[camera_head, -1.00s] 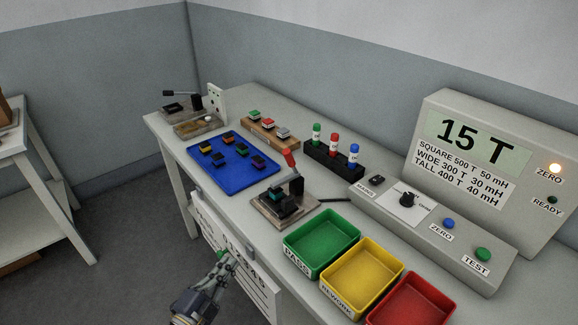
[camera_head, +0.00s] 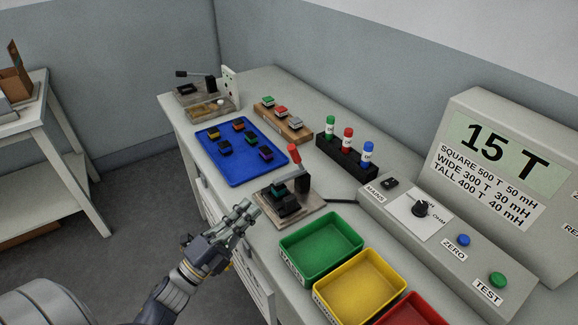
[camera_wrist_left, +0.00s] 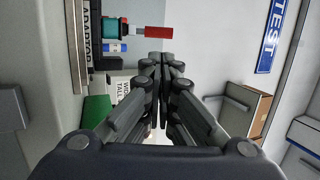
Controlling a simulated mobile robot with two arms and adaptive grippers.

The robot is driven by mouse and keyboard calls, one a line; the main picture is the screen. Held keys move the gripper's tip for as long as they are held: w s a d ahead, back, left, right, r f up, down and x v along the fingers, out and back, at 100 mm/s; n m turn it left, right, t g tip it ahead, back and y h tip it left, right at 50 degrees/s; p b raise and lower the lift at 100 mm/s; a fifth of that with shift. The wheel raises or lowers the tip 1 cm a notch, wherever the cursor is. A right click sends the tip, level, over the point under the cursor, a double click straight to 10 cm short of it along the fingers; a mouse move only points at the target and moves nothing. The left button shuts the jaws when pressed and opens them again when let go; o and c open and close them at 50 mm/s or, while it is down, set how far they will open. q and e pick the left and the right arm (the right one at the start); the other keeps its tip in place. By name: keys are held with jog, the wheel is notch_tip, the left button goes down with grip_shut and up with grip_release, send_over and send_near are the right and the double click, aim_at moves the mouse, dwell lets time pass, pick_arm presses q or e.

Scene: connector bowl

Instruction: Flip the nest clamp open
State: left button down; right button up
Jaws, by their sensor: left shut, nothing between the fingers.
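The nest clamp has a red handle (camera_head: 294,154) standing up, slightly tilted, beside a black block on a tan base plate (camera_head: 309,211). A teal-topped dark connector (camera_head: 277,189) sits in the nest. I cannot tell whether the clamp presses on it. In the left wrist view the red handle (camera_wrist_left: 155,32) and teal part (camera_wrist_left: 114,28) appear sideways, above the fingertips. My left gripper (camera_head: 250,211) is shut and empty, just in front of the nest's base at the bench's front edge, apart from the handle. My right gripper is not in view.
Green (camera_head: 321,242), yellow (camera_head: 359,287) and red bins stand right of the nest. A blue tray (camera_head: 237,174) with several connectors lies behind left. A black rack (camera_head: 346,159) with three capped tubes and the tester panel (camera_head: 448,232) are behind. A cable runs from the nest.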

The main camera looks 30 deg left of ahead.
pick_arm(q)
jog(key=shift+w, duration=0.1)
jog(key=shift+w+d+r, duration=0.15)
jog(key=shift+w+r, duration=0.05)
jog(key=shift+w, duration=0.1)
jog(key=p+x, duration=0.4)
jog(key=x, duration=0.8)
jog(key=shift+w, duration=0.1)
jog(key=shift+w+d+p, duration=0.15)
jog(key=shift+w+p, duration=0.2)
jog(key=shift+w, duration=0.15)
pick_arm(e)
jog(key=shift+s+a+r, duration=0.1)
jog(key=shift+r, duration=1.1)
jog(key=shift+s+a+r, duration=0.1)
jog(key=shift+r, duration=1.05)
pick_arm(q)
jog(key=shift+r, duration=0.1)
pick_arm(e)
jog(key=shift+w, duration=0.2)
